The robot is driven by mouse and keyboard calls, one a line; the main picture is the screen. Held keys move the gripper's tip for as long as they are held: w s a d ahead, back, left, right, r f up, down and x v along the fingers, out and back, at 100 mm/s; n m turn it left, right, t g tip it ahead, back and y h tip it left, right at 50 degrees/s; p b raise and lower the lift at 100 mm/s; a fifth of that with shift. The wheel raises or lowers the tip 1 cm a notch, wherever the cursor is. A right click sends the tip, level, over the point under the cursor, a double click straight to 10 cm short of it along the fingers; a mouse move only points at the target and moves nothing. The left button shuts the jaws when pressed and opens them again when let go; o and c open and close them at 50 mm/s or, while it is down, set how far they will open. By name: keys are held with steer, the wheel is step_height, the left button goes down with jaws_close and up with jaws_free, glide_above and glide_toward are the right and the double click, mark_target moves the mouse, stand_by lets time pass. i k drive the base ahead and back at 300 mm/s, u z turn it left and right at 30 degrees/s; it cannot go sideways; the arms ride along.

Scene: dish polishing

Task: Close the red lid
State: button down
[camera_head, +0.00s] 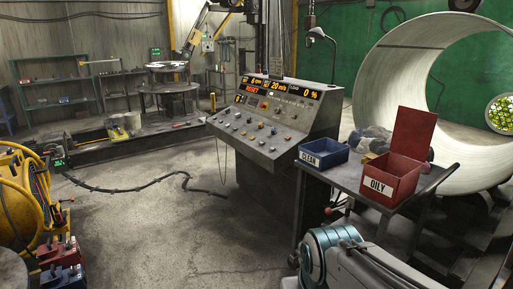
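The red lid (412,132) stands open, nearly upright, along the back edge of a red box (397,174) labelled "OILY". The box sits on a dark cart (351,180) at the right, and its inside shows in part. My arm's teal and white links show at the bottom, in front of the cart. My gripper is not in view, and nothing of mine is seen touching the lid.
A blue bin (323,153) labelled "CLEAN" stands left of the red box. Grey-blue cloth (371,140) lies behind them. A control console (275,120) is left of the cart, and a large metal cylinder (388,65) is behind. Floor (160,215) at left is mostly open, with a cable.

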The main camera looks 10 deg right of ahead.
mark_target(414, 130)
steer(key=i, duration=2.1)
steer(key=z, duration=3.1)
steer(key=i, duration=0.35)
steer(key=u, duration=0.7)
